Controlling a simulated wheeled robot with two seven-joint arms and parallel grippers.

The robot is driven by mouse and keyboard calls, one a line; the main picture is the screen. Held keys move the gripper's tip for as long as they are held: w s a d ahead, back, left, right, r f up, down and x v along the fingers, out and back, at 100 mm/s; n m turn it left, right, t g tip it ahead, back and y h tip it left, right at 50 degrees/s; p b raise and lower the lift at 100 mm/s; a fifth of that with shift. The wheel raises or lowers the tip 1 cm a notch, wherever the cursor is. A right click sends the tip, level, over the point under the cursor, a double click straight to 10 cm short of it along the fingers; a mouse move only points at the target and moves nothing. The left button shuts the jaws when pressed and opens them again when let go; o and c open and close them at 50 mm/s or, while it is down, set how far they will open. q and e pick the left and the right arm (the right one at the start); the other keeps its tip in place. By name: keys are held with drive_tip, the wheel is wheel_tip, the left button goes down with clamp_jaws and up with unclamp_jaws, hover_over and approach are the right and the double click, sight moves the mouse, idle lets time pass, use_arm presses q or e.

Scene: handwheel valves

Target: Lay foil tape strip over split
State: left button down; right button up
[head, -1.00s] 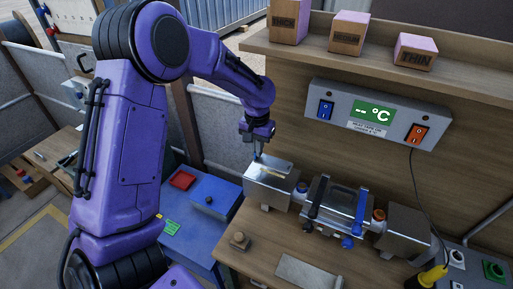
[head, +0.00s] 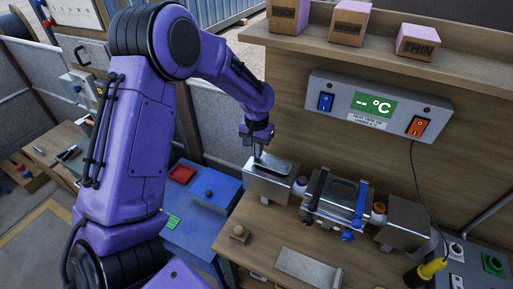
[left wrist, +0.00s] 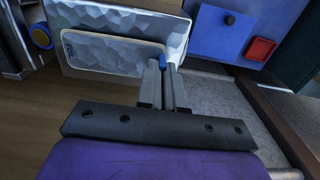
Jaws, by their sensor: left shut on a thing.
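The foil tape strip (left wrist: 115,52) is a silver, dimpled rectangle with rounded corners and a pale edge. In the left wrist view it lies along the face of the shiny metal box duct (left wrist: 160,18); I cannot tell whether it touches. My left gripper (left wrist: 162,66) is shut at the strip's right end, where a small blue tab shows between the fingertips. In the head view my left gripper (head: 257,153) points down at the top of the left metal duct (head: 268,187), with the strip beneath it. I cannot see the split. My right gripper is not in view.
A clamp fixture (head: 335,205) with black and blue handles stands right of the duct, then another metal box (head: 405,222). A flat grey plate (head: 310,267) and a wooden knob block (head: 240,233) lie in front.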

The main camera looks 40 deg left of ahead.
use_arm(q)
drive_tip(key=shift+f, duration=0.6)
idle(0.5)
drive_tip(key=c, duration=1.2)
unclamp_jaws()
wheel_tip(320, 180, up, 10)
drive_tip(key=shift+f+b, duration=0.25)
drive_tip(key=shift+b, duration=0.85)
drive_tip(key=shift+r, duration=0.5)
drive_tip(key=shift+a, duration=0.1)
